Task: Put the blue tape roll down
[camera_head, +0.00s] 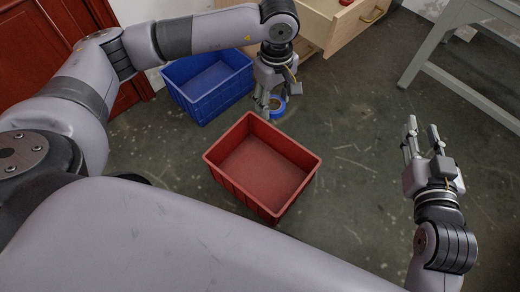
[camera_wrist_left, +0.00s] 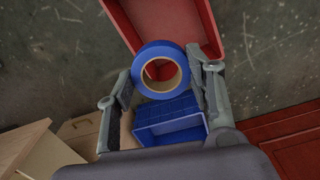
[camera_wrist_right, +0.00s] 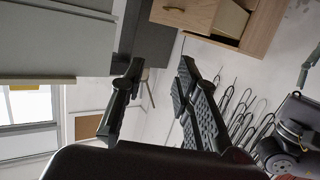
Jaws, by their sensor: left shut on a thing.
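The blue tape roll (camera_wrist_left: 160,47) is a blue ring with a tan core. It sits between the fingers of my left gripper (camera_head: 268,108), which is shut on it. In the left wrist view the red crate (camera_wrist_left: 211,28) and the blue crate (camera_wrist_left: 142,134) show behind the roll. My right gripper (camera_head: 422,134) is open and empty, off to the right of the red crate. Its fingers stand apart in its wrist view (camera_wrist_right: 160,72).
The blue crate (camera_head: 181,96) stands at the far left of the red crate; both look empty. A wooden cabinet with an open drawer (camera_head: 352,28) stands at the back. A grey table frame (camera_head: 428,48) is at the right. The floor between is clear.

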